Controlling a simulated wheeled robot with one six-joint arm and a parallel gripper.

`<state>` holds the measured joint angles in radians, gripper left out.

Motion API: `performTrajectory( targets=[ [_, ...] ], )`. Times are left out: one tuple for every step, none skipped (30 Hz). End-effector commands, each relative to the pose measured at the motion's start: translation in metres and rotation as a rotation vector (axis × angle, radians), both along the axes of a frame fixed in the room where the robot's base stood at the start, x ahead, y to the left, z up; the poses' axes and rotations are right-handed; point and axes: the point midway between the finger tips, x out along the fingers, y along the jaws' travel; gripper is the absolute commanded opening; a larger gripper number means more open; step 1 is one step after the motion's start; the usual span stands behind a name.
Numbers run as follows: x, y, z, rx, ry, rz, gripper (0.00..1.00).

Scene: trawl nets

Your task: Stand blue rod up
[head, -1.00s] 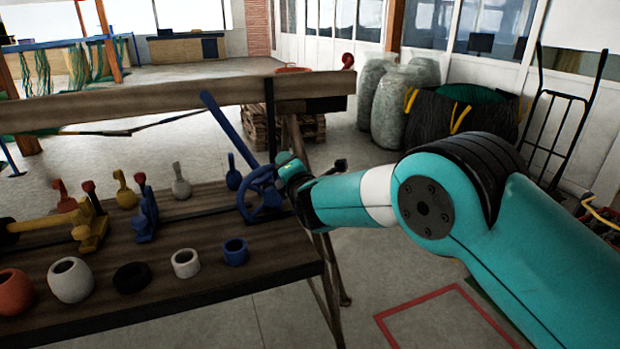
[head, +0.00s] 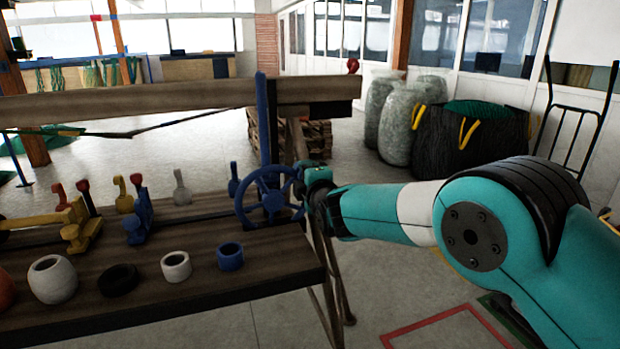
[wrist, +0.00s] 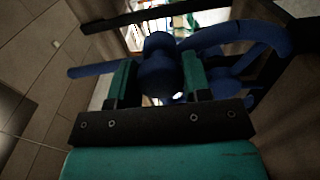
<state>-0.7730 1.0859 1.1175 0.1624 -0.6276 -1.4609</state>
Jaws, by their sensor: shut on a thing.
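The blue rod (head: 262,115) stands upright, or very nearly so, behind the blue handwheel (head: 252,206) at the right end of the workbench. My gripper (head: 303,188) is at the right side of the wheel's rim. In the wrist view, my gripper (wrist: 160,82) is shut on a rounded blue knob (wrist: 158,68), with a teal finger on each side. The wheel's curved rim (wrist: 238,34) shows to the right there. A straight blue bar runs left of the fingers; I cannot tell whether it is the rod.
The workbench (head: 215,292) carries several ring-shaped pieces, including a blue ring (head: 230,257) and a white ring (head: 175,267). A blue lever (head: 138,222) and a yellow lever (head: 78,235) stand to the left. A wooden beam (head: 160,102) crosses behind. Floor right of the bench is open.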

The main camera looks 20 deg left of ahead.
Motion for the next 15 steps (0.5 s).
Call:
performTrajectory(
  targets=[
    [0.0003,-0.0007,-0.0028,-0.001,0.007,-0.001,0.02],
    [0.0004,-0.0008,-0.0028,-0.001,0.007,-0.001,0.02],
    [0.0005,-0.001,-0.0028,-0.001,0.007,-0.001,0.02],
    [0.0006,-0.0011,-0.0028,-0.001,0.007,-0.001,0.02],
    [0.0007,-0.0012,-0.0028,-0.001,0.007,-0.002,0.02],
    [0.0008,-0.0014,-0.0029,-0.001,0.007,-0.002,0.02],
    [0.0008,-0.0014,-0.003,-0.001,0.007,-0.002,0.02],
    [0.0009,-0.0015,-0.003,-0.001,0.007,-0.002,0.02],
    [0.001,-0.0017,-0.0031,-0.001,0.007,-0.003,0.49],
    [0.0011,-0.0018,-0.0031,-0.001,0.007,-0.003,0.56],
    [0.0011,-0.0018,-0.003,-0.002,0.006,-0.003,0.63],
    [0.001,-0.0017,-0.0028,-0.002,0.006,-0.003,0.7],
    [0.001,-0.0016,-0.0025,-0.001,0.005,-0.003,0.7],
    [0.0009,-0.0014,-0.0023,-0.001,0.005,-0.002,0.7],
    [0.0008,-0.0012,-0.002,-0.001,0.004,-0.002,0.7]
  ],
)
